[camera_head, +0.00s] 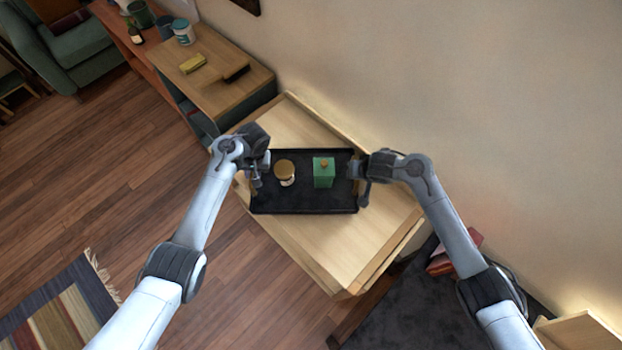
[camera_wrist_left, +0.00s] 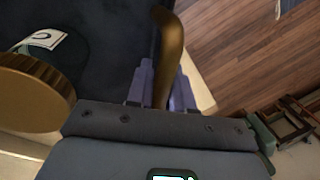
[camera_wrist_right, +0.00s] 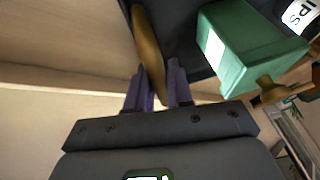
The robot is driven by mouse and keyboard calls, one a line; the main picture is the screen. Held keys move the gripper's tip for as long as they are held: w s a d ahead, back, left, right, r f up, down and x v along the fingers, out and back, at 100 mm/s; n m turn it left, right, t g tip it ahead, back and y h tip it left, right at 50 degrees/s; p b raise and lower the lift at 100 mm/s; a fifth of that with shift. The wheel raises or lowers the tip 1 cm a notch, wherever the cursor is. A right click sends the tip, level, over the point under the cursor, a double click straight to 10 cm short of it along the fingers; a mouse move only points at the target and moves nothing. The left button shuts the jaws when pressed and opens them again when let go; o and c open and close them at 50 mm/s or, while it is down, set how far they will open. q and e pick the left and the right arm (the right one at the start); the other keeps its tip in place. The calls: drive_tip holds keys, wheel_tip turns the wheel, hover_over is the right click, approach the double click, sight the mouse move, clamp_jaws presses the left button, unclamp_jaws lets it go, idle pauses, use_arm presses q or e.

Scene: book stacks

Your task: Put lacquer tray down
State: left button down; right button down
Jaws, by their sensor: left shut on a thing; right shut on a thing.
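The black lacquer tray (camera_head: 305,202) is over the light wooden cabinet top, and I cannot tell if it touches the wood. A jar with a gold lid (camera_head: 285,172) and a green box with a gold knob (camera_head: 324,173) stand on it. My left gripper (camera_head: 258,172) is shut on the tray's left brass handle, which shows between the fingers in the left wrist view (camera_wrist_left: 170,55). My right gripper (camera_head: 360,178) is shut on the right brass handle, seen in the right wrist view (camera_wrist_right: 148,45). The gold lid also shows in the left wrist view (camera_wrist_left: 32,95).
The cabinet top (camera_head: 340,250) has bare wood in front of and behind the tray. A wall runs along its back. A second wooden cabinet (camera_head: 215,85) at upper left holds a yellow block (camera_head: 192,64), a dark block (camera_head: 236,73) and a tin (camera_head: 183,32).

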use_arm(q)
drive_tip(key=shift+f, duration=0.4)
use_arm(e)
drive_tip(key=shift+f, duration=0.45)
use_arm(q)
drive_tip(key=c, duration=1)
unclamp_jaws()
use_arm(e)
drive_tip(key=c, duration=1)
unclamp_jaws()
use_arm(q)
drive_tip(key=shift+r, duration=0.1)
use_arm(e)
drive_tip(key=shift+r, duration=0.3)
use_arm(q)
wheel_tip(320, 180, up, 12)
drive_tip(key=d, duration=0.2)
drive_tip(key=shift+d+f, duration=0.15)
drive_tip(key=shift+f, duration=0.05)
use_arm(e)
drive_tip(key=shift+v, duration=3.5)
drive_tip(key=shift+s, duration=0.1)
